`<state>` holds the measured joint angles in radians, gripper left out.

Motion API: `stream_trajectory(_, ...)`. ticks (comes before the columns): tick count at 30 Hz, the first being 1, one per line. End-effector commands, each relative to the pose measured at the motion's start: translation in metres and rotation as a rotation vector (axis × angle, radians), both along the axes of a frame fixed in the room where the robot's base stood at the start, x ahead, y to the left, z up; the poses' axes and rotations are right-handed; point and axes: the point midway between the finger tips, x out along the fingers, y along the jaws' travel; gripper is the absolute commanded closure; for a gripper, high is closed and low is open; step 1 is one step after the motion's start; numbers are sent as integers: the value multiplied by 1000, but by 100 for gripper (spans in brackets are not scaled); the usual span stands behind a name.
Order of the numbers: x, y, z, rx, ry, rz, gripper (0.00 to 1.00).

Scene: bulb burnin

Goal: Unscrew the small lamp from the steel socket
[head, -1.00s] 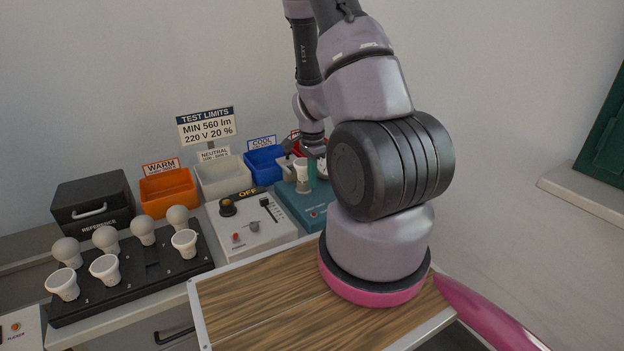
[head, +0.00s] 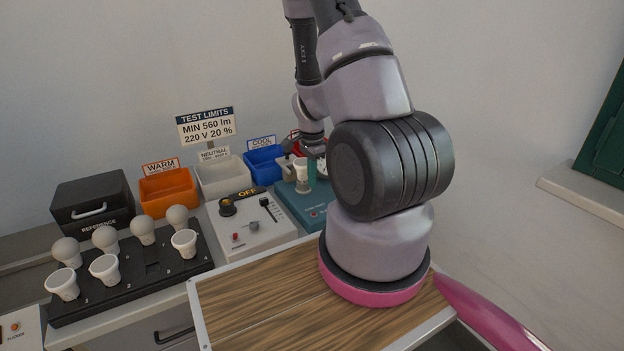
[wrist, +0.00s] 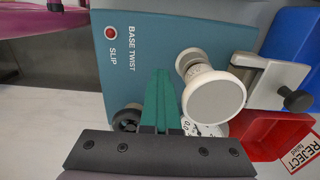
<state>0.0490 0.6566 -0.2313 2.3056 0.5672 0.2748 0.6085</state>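The small lamp (head: 301,171) is white with a round flat face and stands in a steel socket (head: 303,187) on the teal base-twist device (head: 318,212). In the wrist view the lamp (wrist: 215,97) shows its pale face, with the steel-coloured socket (wrist: 192,63) partly behind it. My gripper (wrist: 160,75) has green fingers that lie together with no clear gap. They are empty, and the lamp is beside them, to their right in the wrist view. In the head view my arm hides part of the device and most of the gripper.
A clamp with a black knob (wrist: 297,100) sits close to the lamp. A red reject bin (wrist: 262,133) and a blue bin (head: 264,167) are nearby. A control box (head: 250,228) and a black rack (head: 145,270) with several bulbs stand left. The wooden top (head: 255,300) is clear in front.

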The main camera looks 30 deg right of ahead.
Motion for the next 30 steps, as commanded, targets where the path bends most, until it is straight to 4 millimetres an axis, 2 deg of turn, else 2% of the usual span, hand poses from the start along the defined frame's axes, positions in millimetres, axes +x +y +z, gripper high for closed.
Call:
stream_trajectory(5, 0, 0, 0, 0, 0, 8, 100)
stream_trajectory(8, 5, -3, 0, 0, -1, 120, 100)
stream_trajectory(21, 51, -22, 1, -3, -8, 1231, 100)
stream_trajectory(30, 73, -34, 1, 1, -4, 1880, 100)
